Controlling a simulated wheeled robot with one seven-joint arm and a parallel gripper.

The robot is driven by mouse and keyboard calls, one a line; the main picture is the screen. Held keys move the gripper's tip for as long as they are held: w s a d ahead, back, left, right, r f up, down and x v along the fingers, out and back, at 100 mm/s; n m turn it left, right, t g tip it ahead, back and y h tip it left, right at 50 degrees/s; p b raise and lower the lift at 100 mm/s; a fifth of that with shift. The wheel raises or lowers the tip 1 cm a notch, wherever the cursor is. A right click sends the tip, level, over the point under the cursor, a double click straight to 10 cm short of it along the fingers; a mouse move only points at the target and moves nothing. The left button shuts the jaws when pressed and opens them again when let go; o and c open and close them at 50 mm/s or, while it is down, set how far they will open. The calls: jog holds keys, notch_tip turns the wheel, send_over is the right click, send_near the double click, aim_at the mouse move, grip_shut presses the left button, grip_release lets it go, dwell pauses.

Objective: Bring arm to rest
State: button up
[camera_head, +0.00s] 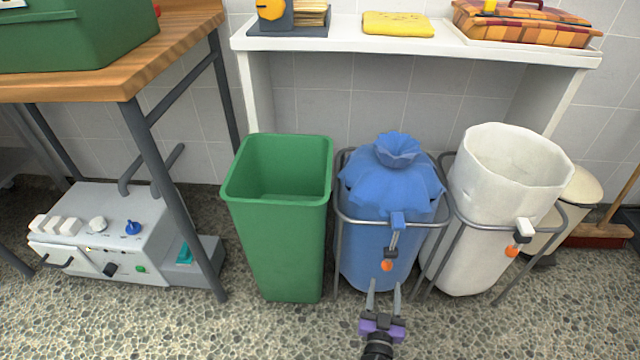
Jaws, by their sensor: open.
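My gripper (384,292) is at the lower middle of the head view, with its two pale fingers spread apart. It is open with nothing between the fingers. It is in front of the lower part of a tied blue bag (370,190), which stands in a grey wire frame (340,245). A blue clip with an orange knob (387,265) hangs at the front of that frame, just beyond the fingertips. I cannot tell whether the fingertips touch the bag or the frame.
A green bin (285,245) stands left of the bag, and an open white bag (465,215) in a frame stands right. A white shelf (350,45) is behind. A wooden table (130,80) and a grey machine (110,235) are at left. Front floor is clear.

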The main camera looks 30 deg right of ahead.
jog(key=w+a+r+n+t+y, duration=0.1)
jog(key=a+r+n+t+y, duration=0.1)
jog(key=a+r+t+y, duration=0.45)
jog(key=s+a+r+n+g+y, duration=0.2)
jog(key=s+a+r, duration=0.2)
jog(key=s+r, duration=0.4)
jog(key=s+a+r+n+g+y, duration=0.1)
jog(key=s+a+r+n+y, duration=0.15)
jog(key=s+r, duration=0.55)
jog(key=s+a+r+n+g+y, duration=0.15)
jog(key=s+a+r, duration=0.35)
jog(key=s, duration=0.6)
notch_tip(320, 180, up, 32)
jog(key=p, duration=3.1)
jog(key=shift+s+d+f+n, duration=0.15)
jog(key=shift+s+f+n, duration=0.05)
jog(key=shift+s+n, duration=0.1)
